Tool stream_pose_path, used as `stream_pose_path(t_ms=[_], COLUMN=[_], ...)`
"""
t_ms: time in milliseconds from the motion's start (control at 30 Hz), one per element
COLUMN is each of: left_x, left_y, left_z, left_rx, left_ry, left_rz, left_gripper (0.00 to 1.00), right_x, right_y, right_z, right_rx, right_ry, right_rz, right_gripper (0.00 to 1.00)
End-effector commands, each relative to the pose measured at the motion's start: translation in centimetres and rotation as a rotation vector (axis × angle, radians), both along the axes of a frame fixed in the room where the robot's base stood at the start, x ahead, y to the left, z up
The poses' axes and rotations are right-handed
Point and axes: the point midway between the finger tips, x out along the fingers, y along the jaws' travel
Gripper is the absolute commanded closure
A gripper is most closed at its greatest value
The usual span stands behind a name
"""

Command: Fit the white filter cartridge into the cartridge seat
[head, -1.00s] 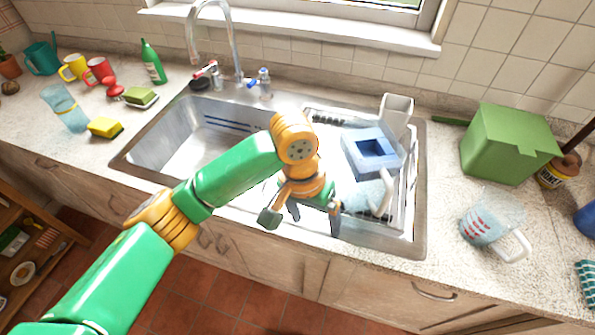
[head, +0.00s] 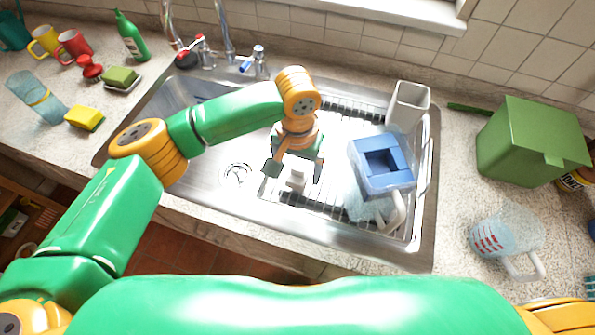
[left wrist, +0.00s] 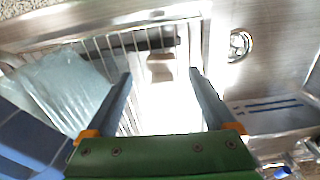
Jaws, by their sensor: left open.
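The white filter cartridge (head: 297,180) stands on the wire rack in the right part of the sink. It also shows in the left wrist view (left wrist: 161,67), ahead of and between my fingertips. My left gripper (head: 293,170) is open and empty just above it; the left wrist view shows its two dark fingers (left wrist: 160,77) spread apart. The blue box with a square opening (head: 396,183), which looks like the cartridge seat, sits to the right on the rack; the bottom of its opening is too dark to tell. My right gripper is not in view.
A clear jug with a white handle (head: 398,212) lies beside the blue box. A white container (head: 408,105) stands behind it. The tap (head: 224,40) is at the sink's back. A measuring jug (head: 490,238) and green box (head: 530,145) stand right on the counter (head: 455,190).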

Motion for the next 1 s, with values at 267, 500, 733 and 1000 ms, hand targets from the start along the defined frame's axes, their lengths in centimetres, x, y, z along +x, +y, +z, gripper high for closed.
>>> stream_pose_path(t_ms=[267,500,733,1000], left_x=[0.0,0.0,0.0,0.1], left_y=[0.0,0.0,0.0,-0.1], left_z=[-1.1,-1.1,-1.1,2.3], left_rx=[0.001,0.0,-0.001,-0.004], left_ry=[-0.001,-0.002,-0.002,-0.007], left_rz=[-0.001,-0.001,-0.001,-0.002], left_gripper=[0.11,0.71,1.0,1.0], right_x=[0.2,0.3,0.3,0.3], right_y=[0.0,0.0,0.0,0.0], right_z=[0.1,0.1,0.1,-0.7], right_rx=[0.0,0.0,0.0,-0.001], right_ry=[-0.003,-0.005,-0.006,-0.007], right_rz=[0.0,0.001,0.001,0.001], right_gripper=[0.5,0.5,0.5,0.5])
